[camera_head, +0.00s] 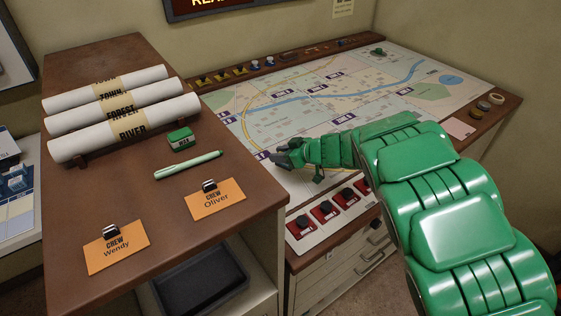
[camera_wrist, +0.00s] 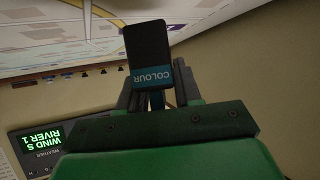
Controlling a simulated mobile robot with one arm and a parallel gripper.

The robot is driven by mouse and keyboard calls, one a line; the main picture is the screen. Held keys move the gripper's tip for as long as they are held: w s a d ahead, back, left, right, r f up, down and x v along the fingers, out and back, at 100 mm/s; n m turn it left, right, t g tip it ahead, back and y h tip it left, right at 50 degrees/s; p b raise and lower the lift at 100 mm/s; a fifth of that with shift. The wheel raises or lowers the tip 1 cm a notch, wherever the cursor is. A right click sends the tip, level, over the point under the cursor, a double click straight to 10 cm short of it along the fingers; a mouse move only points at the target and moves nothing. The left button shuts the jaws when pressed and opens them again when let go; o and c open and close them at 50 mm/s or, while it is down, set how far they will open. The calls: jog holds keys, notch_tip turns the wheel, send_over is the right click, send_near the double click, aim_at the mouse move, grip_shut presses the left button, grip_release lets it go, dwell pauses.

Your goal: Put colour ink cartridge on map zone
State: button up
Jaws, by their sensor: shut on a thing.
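The colour ink cartridge (camera_wrist: 149,50) is a black block with a teal band reading COLOUR. In the wrist view it is held between the fingers of my gripper (camera_wrist: 158,98). In the head view my gripper (camera_head: 283,158) is over the left front part of the map, near its lower edge. The cartridge is hard to make out there. The map (camera_head: 345,105) lies on the console with a blue river, several purple labels and a round blue lake. I cannot tell whether the cartridge touches the map.
Red switches (camera_head: 327,210) line the console front below my arm. A brown cabinet (camera_head: 130,190) at left holds rolled maps (camera_head: 125,127), a green ink pad (camera_head: 181,140), a pale green pen (camera_head: 188,165) and orange crew cards (camera_head: 215,199). Small tokens (camera_head: 239,70) stand along the map's back edge.

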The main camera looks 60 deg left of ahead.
jog(key=shift+a+f, duration=0.1)
jog(key=shift+f, duration=1.55)
jog(key=o, duration=1)
jog(key=shift+f, duration=0.1)
jog(key=shift+o, duration=0.2)
jog(key=shift+w+d+r, duration=0.15)
jog(key=shift+d+r, duration=0.05)
jog(key=shift+r, duration=0.05)
jog(key=v, duration=1.1)
jog(key=shift+d, duration=0.3)
jog(key=shift+r, duration=0.1)
